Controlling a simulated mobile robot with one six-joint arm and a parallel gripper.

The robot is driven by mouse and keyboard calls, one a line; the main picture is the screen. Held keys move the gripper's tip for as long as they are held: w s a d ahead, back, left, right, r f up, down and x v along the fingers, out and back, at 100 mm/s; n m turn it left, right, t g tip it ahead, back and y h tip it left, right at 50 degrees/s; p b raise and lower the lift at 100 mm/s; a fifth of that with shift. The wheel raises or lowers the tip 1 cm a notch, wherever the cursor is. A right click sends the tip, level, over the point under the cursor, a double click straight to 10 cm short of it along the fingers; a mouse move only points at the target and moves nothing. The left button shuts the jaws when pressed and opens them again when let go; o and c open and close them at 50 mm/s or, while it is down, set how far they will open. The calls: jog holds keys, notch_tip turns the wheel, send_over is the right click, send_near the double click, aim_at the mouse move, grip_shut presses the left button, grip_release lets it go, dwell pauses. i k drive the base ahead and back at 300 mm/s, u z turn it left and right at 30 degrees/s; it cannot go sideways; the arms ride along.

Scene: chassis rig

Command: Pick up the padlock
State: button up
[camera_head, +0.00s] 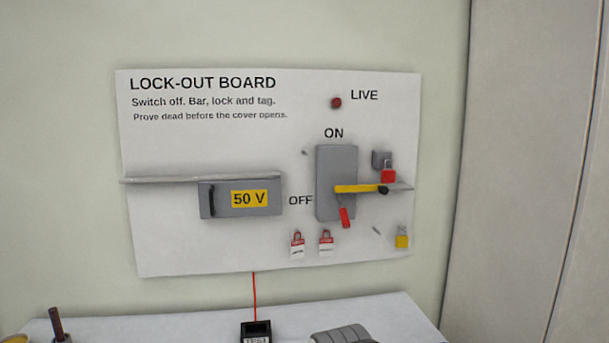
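A red padlock (388,176) with a grey shackle hangs at the right of the lock-out board, just below a small grey block (381,158). A yellow padlock (402,241) hangs lower, near the board's bottom right corner. Which of the two the task means cannot be told. The red one is just above the black end of a yellow bar (358,189). The bar lies across the grey switch box (336,160). I cannot make out my gripper in this view, and both padlocks show with nothing around them.
The lock-out board (210,150) is on the wall. A red-tipped lever (345,217) points down from the switch. Two red-and-white tags (297,245) hang below. A ledge (145,178) runs above the 50 V box (225,198). A black tester (256,331) stands on the table (200,325).

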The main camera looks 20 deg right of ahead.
aim_at(387, 176)
jog(key=u, duration=0.8)
jog(key=k, duration=1.8)
jog(key=z, duration=0.95)
jog(key=i, duration=1.7)
jog(key=z, duration=0.1)
